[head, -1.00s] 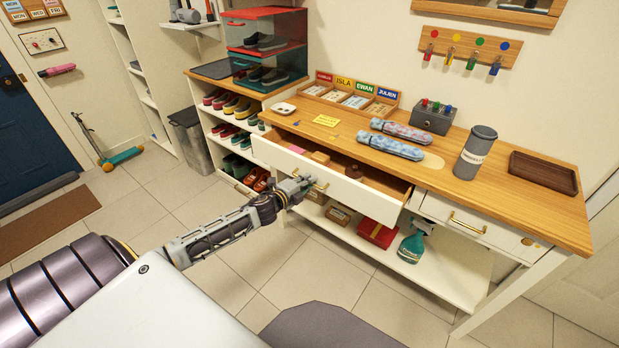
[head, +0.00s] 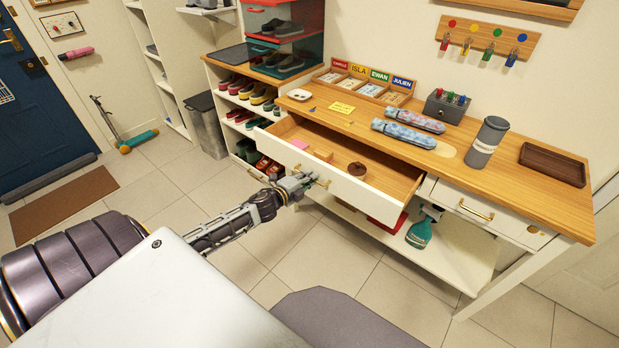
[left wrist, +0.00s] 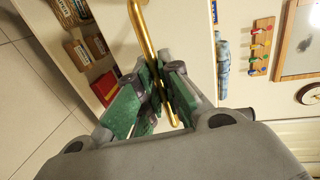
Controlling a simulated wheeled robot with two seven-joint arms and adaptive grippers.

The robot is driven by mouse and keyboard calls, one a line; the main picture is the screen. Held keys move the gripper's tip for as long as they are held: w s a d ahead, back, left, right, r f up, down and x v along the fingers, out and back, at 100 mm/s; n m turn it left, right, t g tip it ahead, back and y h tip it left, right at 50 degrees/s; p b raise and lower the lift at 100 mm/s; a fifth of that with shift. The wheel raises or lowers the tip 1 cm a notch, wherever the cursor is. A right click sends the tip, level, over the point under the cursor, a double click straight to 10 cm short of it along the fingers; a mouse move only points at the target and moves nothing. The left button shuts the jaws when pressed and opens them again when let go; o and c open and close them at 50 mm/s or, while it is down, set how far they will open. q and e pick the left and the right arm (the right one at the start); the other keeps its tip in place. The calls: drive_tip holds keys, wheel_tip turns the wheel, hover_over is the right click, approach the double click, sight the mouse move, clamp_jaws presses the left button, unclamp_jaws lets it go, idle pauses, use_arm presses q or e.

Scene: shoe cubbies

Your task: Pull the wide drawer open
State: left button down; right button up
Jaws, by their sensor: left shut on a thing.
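The wide drawer (head: 345,187) under the wooden tabletop stands pulled well out, with its inside showing. A pink note, a small tan block and a round brown object lie in it. My left gripper (head: 312,181) is at the drawer's front and shut on its brass handle. In the left wrist view the gold handle bar (left wrist: 155,50) runs between the green-padded fingers of my left gripper (left wrist: 160,100). Most of the handle is hidden behind the gripper in the head view. My right gripper is not in view.
A narrower drawer (head: 484,212) to the right is closed. Umbrellas, a grey bottle (head: 487,142) and a brown tray (head: 552,164) stand on the tabletop. A lower shelf (head: 440,250) holds a teal spray bottle (head: 420,232). The tiled floor in front is clear.

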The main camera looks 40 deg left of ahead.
use_arm(q)
drive_tip(key=c, duration=1.6)
unclamp_jaws()
drive_tip(key=shift+o, duration=0.2)
drive_tip(key=shift+s, duration=0.2)
drive_tip(key=d+v, duration=0.1)
drive_tip(key=v, duration=1)
drive_tip(key=shift+s+a, duration=0.25)
drive_tip(key=shift+a, duration=0.3)
drive_tip(key=shift+r, duration=0.1)
